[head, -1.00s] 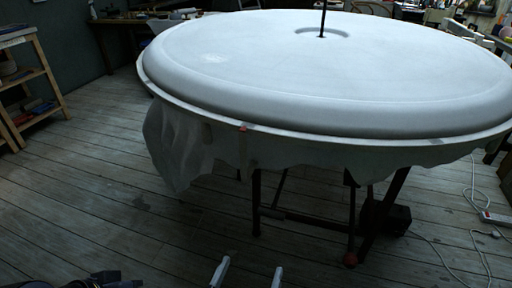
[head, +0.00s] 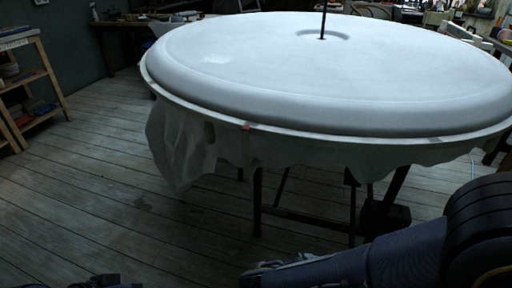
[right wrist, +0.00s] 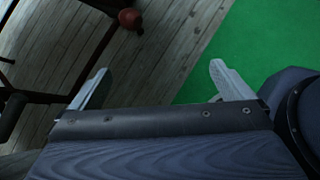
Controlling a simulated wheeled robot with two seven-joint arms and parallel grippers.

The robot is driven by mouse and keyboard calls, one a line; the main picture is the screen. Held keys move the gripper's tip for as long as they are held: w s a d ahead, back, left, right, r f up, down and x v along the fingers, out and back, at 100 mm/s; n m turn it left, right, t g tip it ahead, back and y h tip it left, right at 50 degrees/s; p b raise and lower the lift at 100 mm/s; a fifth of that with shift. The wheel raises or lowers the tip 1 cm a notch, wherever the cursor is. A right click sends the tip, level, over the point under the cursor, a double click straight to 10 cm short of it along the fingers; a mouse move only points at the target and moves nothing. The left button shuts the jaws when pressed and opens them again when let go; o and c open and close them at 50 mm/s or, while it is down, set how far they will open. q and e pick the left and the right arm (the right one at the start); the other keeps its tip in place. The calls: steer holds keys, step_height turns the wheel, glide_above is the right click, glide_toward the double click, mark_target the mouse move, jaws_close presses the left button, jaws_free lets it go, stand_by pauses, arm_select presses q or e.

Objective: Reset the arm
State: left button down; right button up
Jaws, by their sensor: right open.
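My right arm reaches in from the lower right of the head view. Its gripper (head: 275,267) is low over the floor, in front of the table and seen nearly edge-on. In the right wrist view the right gripper (right wrist: 160,70) has its two pale fingers wide apart, with nothing between them. Only a dark piece of my left arm shows at the bottom left edge of the head view, and no left fingers can be seen.
A large round white plaster piece (head: 330,75) lies on a cloth-draped table with dark legs (head: 257,200). A wooden shelf (head: 38,85) stands at the left. Plank floor (head: 90,190) is clear at the left. Green ground (right wrist: 265,45) shows in the right wrist view.

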steer(key=s+d+r+m+g+y, duration=0.3)
steer(key=s+d+m+y, duration=0.3)
steer(key=m+y, duration=0.8)
step_height(320, 180, up, 30)
steer(key=m+t+h+p, duration=0.2)
steer(key=m+p, duration=0.6)
steer(key=p, duration=1.8)
steer(key=shift+d+r+m+t+p, duration=0.2)
steer(key=shift+d+m+t+p, duration=0.15)
steer(key=shift+t, duration=0.65)
steer(key=shift+w, duration=0.1)
